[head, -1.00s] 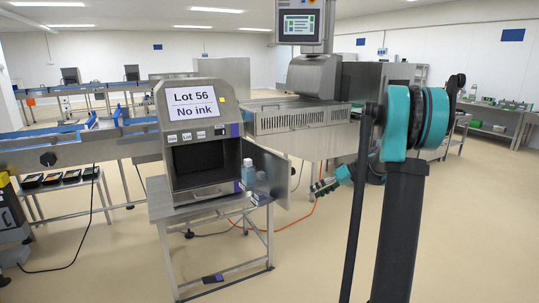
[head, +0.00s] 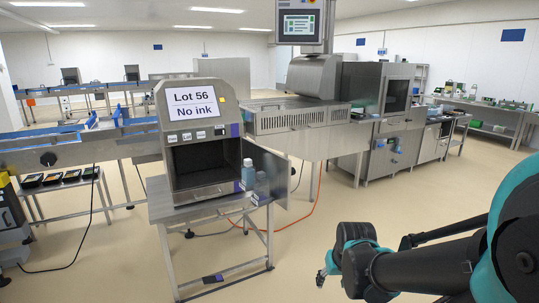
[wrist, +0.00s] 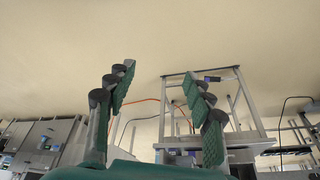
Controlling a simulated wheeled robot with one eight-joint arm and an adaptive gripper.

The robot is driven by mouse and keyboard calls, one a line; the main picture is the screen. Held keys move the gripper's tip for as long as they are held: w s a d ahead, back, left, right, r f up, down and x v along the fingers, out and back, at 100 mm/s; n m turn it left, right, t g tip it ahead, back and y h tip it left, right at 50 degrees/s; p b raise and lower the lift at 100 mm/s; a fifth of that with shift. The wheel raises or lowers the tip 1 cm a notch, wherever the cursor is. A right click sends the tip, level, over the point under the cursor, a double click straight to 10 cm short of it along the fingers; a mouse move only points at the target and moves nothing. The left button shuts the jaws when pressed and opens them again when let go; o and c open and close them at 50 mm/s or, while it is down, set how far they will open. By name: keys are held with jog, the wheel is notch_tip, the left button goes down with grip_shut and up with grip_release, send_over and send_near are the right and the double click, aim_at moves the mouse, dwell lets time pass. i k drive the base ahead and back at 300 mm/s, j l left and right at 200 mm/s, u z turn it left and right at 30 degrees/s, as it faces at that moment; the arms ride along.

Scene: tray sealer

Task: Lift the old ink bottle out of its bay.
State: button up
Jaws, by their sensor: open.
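The printer cabinet (head: 207,191) stands on a steel table, with a screen reading "Lot 56 No ink" and an open dark front. A pale blue bottle (head: 248,172) stands upright at the cabinet's right front, before the open door; a second, greyer bottle-like shape is beside it. I cannot tell which is the old ink bottle, and no bottle shows clearly inside the dark opening. My gripper (head: 326,270) is low over the floor, right of the table and well apart from it. In the wrist view my gripper (wrist: 159,75) has its fingers spread, with nothing between them.
The open door (head: 268,166) juts out at the cabinet's right. The steel table (head: 200,208) has a narrow free front edge. A conveyor (head: 75,152) runs left, and the sealing machine (head: 300,117) stands behind. An orange cable (head: 315,200) lies on the floor. The floor in front is clear.

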aim_at(261, 186)
jog(key=z, duration=0.8)
jog(key=i+z, duration=0.45)
jog(key=i, duration=0.85)
jog(key=i+u, duration=0.2)
jog(key=i, duration=0.3)
jog(key=i+l+u, duration=0.2)
jog(key=i, duration=0.3)
jog(key=i+l+u, duration=0.2)
jog(key=i, duration=0.25)
jog(key=l+u, duration=0.1)
jog(key=u, duration=2.45)
jog(key=k+l+z, duration=0.15)
jog(key=k+z, duration=0.35)
jog(key=j+z, duration=0.2)
jog(key=z, duration=0.3)
jog(key=j+z, duration=0.25)
jog(key=z, duration=0.25)
jog(key=j+z, duration=0.2)
jog(key=z, duration=0.3)
jog(key=k+j, duration=0.1)
jog(key=j, duration=0.35)
jog(key=k+j, duration=0.1)
jog(key=j, duration=0.85)
jog(key=k+j, duration=0.15)
jog(key=j, duration=0.3)
jog(key=k+j, duration=0.1)
jog(key=j, duration=0.4)
jog(key=k+j, duration=0.1)
jog(key=j, duration=0.35)
